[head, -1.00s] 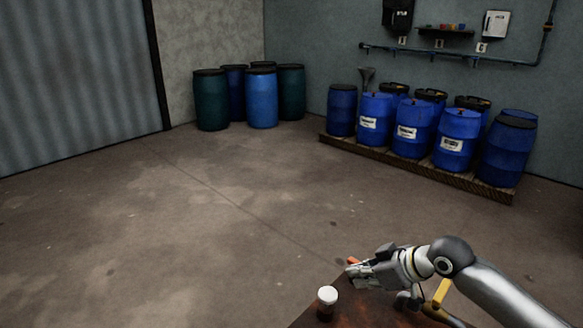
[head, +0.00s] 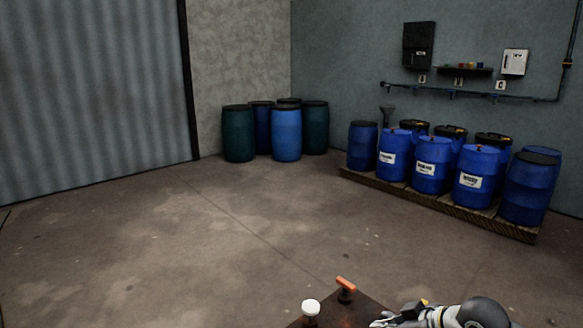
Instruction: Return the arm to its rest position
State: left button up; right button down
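My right gripper (head: 385,322) is at the bottom edge of the head view, over the rust-brown table top (head: 372,306). Its fingers are partly cut off by the frame, so I cannot tell whether it is open or shut. A tool with an orange handle (head: 346,284) stands on the table to the left of the gripper, apart from it. A small bottle with a white cap (head: 311,307) stands at the table's left edge. My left gripper is not in view.
Several blue drums (head: 430,165) stand on a wooden pallet (head: 440,205) at the right wall. Several green and blue drums (head: 286,134) stand in the back corner. A grey corrugated door (head: 90,90) is at the left. The concrete floor (head: 200,240) between is clear.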

jog(key=s+a+f+m, duration=0.1)
jog(key=s+a+f, duration=0.1)
jog(key=s+f, duration=0.2)
jog(key=s+a+f+m+g+h, duration=0.1)
jog(key=s+f, duration=0.3)
jog(key=s, duration=0.4)
jog(key=s+a+f+h, duration=0.1)
jog(key=s+a+f, duration=0.1)
jog(key=s+f, duration=0.2)
jog(key=shift+s+a+m, duration=0.2)
jog(key=shift+s, duration=0.3)
jog(key=shift+s+a+m, duration=0.2)
jog(key=shift+s, duration=0.25)
jog(key=s+d+f+m+g+h, duration=0.1)
jog(key=s+d+m+h, duration=0.15)
jog(key=s, duration=0.25)
jog(key=s+d+f+m+g+h, duration=0.1)
jog(key=s+d+f, duration=0.15)
jog(key=s, duration=0.35)
notch_tip(320, 180, down, 25)
jog(key=s+g, duration=0.1)
jog(key=s+d+f, duration=0.2)
jog(key=s+f, duration=0.6)
jog(key=s+d+f+g, duration=0.1)
jog(key=s+f, duration=0.6)
jog(key=s, duration=0.2)
jog(key=shift+d+f+g, duration=0.3)
jog(key=shift+d+f, duration=0.05)
jog(key=shift+f, duration=0.05)
